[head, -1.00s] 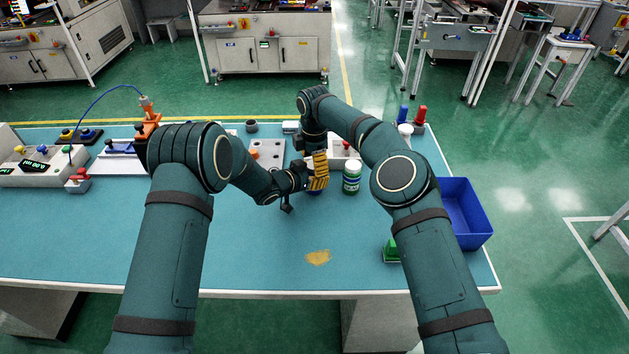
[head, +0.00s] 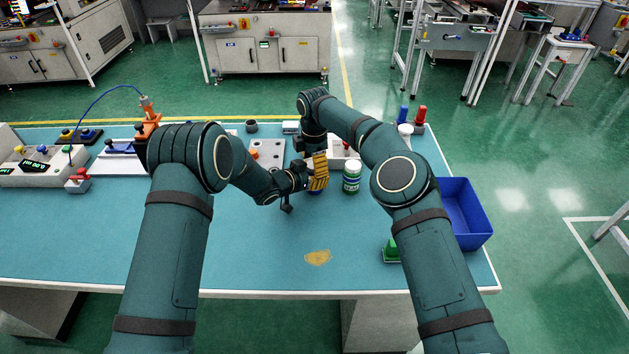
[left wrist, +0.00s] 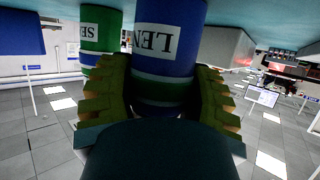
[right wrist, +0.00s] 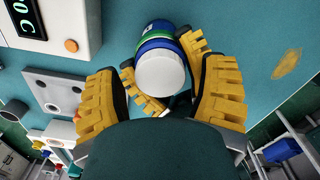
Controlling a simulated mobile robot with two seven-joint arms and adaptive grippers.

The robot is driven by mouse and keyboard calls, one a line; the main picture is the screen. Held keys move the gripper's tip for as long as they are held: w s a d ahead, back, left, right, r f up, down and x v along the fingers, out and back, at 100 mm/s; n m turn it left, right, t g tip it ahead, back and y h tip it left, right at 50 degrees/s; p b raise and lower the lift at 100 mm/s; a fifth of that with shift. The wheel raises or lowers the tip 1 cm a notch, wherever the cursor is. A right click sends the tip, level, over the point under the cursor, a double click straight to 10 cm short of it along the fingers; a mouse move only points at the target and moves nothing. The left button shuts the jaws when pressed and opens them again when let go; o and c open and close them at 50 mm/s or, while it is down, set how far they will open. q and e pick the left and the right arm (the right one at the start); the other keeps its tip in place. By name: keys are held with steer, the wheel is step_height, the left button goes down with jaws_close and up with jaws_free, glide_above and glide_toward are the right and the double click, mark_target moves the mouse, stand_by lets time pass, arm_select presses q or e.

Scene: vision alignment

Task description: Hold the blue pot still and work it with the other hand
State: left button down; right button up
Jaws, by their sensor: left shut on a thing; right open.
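The blue pot stands upright on the table with a white lid (right wrist: 160,75) on top. In the left wrist view its blue body (left wrist: 167,40) and label show upside down between my left gripper's (left wrist: 165,105) yellow fingers, which are shut on it. In the head view the pot is almost wholly hidden by the grippers. My right gripper (head: 318,172) points down over the pot. In the right wrist view its fingers (right wrist: 160,100) are open, one to each side of the lid and apart from it.
A green pot (head: 352,178) stands just right of the grippers. A blue bin (head: 466,212) is at the right edge. A grey plate with holes (head: 266,152) and a control box (head: 32,168) lie to the left.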

steer(key=shift+r, duration=2.25)
steer(key=o, duration=0.5)
step_height(320, 180, up, 8)
steer(key=shift+f, duration=0.25)
arm_select(q)
steer(key=shift+c, duration=1)
jaws_free()
steer(key=v, duration=1.2)
